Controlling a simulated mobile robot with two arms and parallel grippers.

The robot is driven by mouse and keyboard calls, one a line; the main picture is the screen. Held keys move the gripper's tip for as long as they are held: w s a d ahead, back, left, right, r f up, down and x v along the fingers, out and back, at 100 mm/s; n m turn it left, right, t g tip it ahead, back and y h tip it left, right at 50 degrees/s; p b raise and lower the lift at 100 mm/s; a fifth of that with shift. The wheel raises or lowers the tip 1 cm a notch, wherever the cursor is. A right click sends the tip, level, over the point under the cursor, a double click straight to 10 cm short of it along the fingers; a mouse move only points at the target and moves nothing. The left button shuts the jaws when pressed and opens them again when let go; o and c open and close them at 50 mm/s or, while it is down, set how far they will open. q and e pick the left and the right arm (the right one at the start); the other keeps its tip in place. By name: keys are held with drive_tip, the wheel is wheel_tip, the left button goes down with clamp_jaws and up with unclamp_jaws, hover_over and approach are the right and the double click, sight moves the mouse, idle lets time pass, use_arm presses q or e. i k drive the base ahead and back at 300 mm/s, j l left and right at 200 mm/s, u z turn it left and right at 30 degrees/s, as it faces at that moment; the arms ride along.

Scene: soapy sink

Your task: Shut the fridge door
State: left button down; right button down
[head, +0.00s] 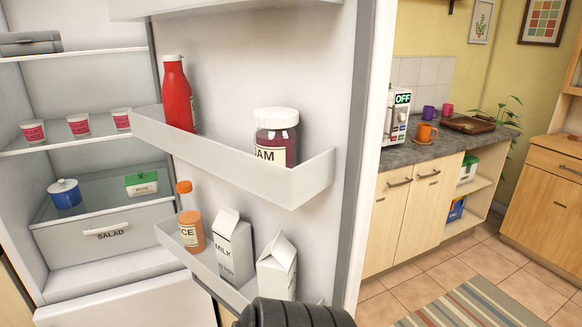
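The fridge door (315,75) stands wide open, its inner side facing me. Its upper shelf (235,165) holds a red bottle (178,95) and a jam jar (276,138). Its lower shelf (200,268) holds an orange juice bottle (192,228) and two white cartons, one marked milk (232,248). The open fridge (95,95) is at the left, its shelves in plain view. A dark ribbed part, probably of my own arm, covers the bottom centre, in front of the lower door shelf. Neither gripper's fingers show.
Inside the fridge are several yogurt cups, a blue pot (64,194), a green-and-white tub (141,184) and a salad drawer (105,235). Right of the door are a wooden counter (410,210) with a microwave (396,115), tiled floor (525,285) and a striped rug (475,305).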

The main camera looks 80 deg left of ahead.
sight(329, 61)
drive_tip(key=i+u, duration=0.25)
drive_tip(key=u, duration=0.15)
drive_tip(key=i+u, duration=0.25)
drive_tip(key=u, duration=0.15)
drive_tip(key=i+u, duration=0.35)
drive_tip(key=i+l+u, duration=0.1)
drive_tip(key=u, duration=0.3)
drive_tip(key=i+u, duration=0.15)
drive_tip(key=u, duration=0.3)
drive_tip(key=i+u, duration=0.15)
drive_tip(key=u, duration=0.35)
drive_tip(key=i+l+u, duration=0.15)
drive_tip(key=u, duration=0.3)
drive_tip(key=i+l+u, duration=0.1)
drive_tip(key=u, duration=0.35)
drive_tip(key=i+l+u, duration=0.1)
drive_tip(key=u, duration=0.35)
drive_tip(key=l+u, duration=0.35)
drive_tip(key=u, duration=0.15)
drive_tip(key=i+l+u, duration=0.15)
drive_tip(key=u, duration=0.15)
drive_tip(key=i+l+u, duration=0.25)
drive_tip(key=l, duration=0.15)
drive_tip(key=l+u, duration=0.3)
